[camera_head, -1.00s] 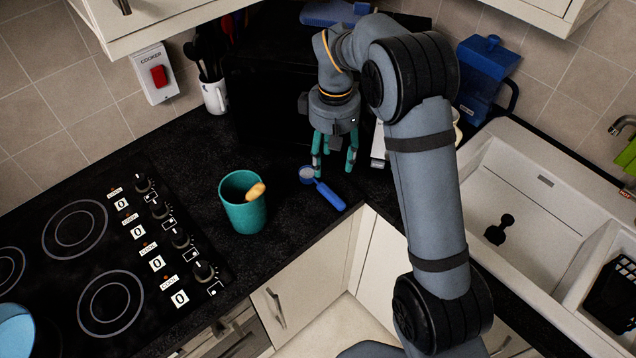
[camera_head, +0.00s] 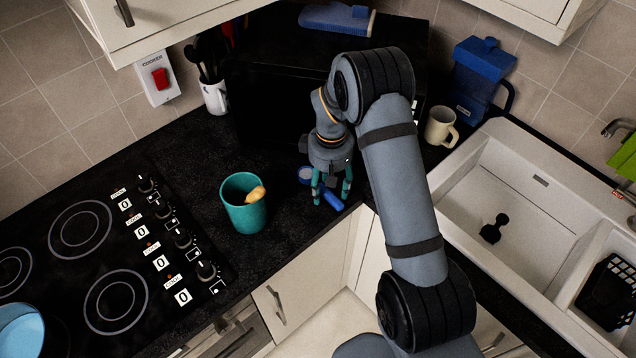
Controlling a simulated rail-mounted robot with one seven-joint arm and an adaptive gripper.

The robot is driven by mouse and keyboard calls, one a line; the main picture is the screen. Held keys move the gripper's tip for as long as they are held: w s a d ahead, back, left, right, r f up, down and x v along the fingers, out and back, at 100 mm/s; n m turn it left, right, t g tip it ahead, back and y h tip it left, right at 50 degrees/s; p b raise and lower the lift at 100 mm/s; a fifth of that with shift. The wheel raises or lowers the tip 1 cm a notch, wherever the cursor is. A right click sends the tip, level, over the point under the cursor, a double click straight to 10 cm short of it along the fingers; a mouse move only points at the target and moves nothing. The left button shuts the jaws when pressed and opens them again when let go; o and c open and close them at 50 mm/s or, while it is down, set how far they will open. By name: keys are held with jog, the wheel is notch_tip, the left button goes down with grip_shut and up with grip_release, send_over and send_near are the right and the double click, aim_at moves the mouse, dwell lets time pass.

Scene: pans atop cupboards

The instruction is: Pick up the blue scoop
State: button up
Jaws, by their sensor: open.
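The blue scoop (camera_head: 333,200) lies on the black worktop near its inner corner, its handle pointing toward the front edge. Its round bowl (camera_head: 305,174) shows at the left of my gripper, with something pale in it. My gripper (camera_head: 331,200) points down with its green fingers open, one on each side of the scoop's handle. Part of the scoop between bowl and handle is hidden by the near finger. I cannot tell whether the fingers touch the scoop or the worktop.
A teal cup (camera_head: 244,204) with a tan item at its rim stands left of the scoop. A black microwave (camera_head: 270,90) stands behind. A cream mug (camera_head: 440,127) and blue jug (camera_head: 480,80) are at right, beside the white sink (camera_head: 470,180). The hob (camera_head: 95,250) is at left.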

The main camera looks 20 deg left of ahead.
jog(key=c, duration=0.3)
grip_shut()
dwell(0.5)
